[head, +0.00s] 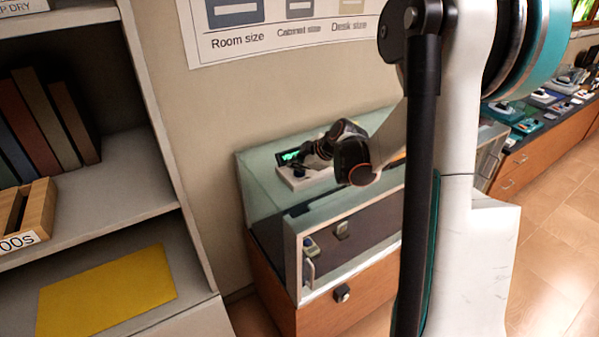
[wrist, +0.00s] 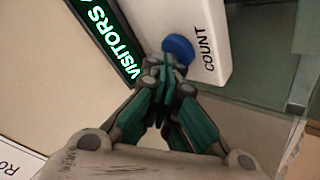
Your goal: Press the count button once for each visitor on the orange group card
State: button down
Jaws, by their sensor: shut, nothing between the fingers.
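The counter (head: 304,176) is a white box with a green-lit display (head: 289,156), standing on the glass case. In the wrist view the display (wrist: 108,30) reads "VISITORS" and its further characters are cut off. The blue count button (wrist: 179,48) sits beside the word "COUNT" on the white box (wrist: 208,22). My gripper (wrist: 165,62) is shut and empty, with its fingertips at the near edge of the button in the picture; I cannot tell whether they touch it. In the head view my gripper (head: 308,160) is over the counter. No orange group card is visible in either view.
The glass case (head: 262,190) has a handle and locks on its front. A shelf (head: 120,185) with books and a yellow sheet (head: 108,292) stands at the left. A long counter with devices (head: 545,100) runs along the right. Floor is open at the lower right.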

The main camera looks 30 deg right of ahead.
aim_at(298, 173)
dwell(0.5)
jog(key=shift+r+p, duration=0.45)
jog(key=shift+r, duration=0.35)
notch_tip(298, 173, up, 5)
jog(key=p, duration=0.3)
